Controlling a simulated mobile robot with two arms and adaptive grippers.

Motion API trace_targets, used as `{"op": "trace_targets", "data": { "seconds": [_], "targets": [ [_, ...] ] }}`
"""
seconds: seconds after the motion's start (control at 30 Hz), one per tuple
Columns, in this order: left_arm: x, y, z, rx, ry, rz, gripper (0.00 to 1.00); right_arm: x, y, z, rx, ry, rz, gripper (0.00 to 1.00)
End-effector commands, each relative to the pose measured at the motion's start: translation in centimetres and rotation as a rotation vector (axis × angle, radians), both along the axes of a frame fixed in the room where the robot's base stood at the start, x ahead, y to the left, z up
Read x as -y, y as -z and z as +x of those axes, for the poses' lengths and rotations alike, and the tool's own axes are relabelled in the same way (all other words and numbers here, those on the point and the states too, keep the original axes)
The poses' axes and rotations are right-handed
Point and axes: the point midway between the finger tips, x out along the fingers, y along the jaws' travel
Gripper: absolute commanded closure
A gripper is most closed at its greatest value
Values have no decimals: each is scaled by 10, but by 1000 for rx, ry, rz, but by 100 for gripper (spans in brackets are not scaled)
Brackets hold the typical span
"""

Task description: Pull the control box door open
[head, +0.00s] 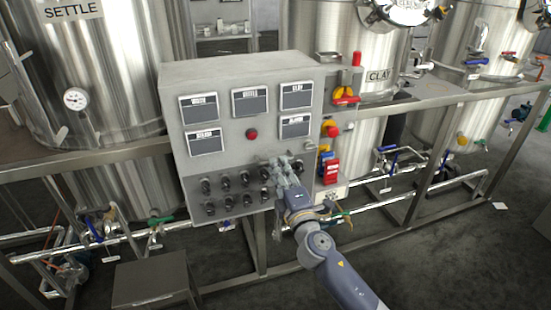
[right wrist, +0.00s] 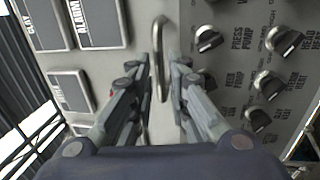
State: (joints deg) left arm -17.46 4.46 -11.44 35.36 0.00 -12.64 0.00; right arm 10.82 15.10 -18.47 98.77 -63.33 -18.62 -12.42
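The grey control box (head: 243,78) stands in the middle of the head view. Its front door (head: 225,160) carries several label plates, a red button and rows of black knobs, and it looks shut. My right gripper (head: 284,166) is in front of the door's lower right part. In the right wrist view, a metal bar handle (right wrist: 159,35) on the door runs down between the two fingers of my right gripper (right wrist: 163,75). The fingers are open, with gaps around the handle; contact is not clear. In the head view my gripper hides the handle. My left gripper is not in view.
A low grey box (head: 150,280) stands at the lower left. The dark floor at the lower right is mostly clear.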

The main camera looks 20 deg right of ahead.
Motion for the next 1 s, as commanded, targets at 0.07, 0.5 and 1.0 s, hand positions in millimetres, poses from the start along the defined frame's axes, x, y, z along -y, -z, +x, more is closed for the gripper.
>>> {"op": "trace_targets", "data": {
  "seconds": [0.07,0.5,1.0],
  "targets": [
    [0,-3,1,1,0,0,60,-1,-4,13,0,0,0,83],
    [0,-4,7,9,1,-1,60,-2,-6,34,-1,-1,1,83],
    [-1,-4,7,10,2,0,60,-1,-5,32,-2,3,1,100]
  ]
}}
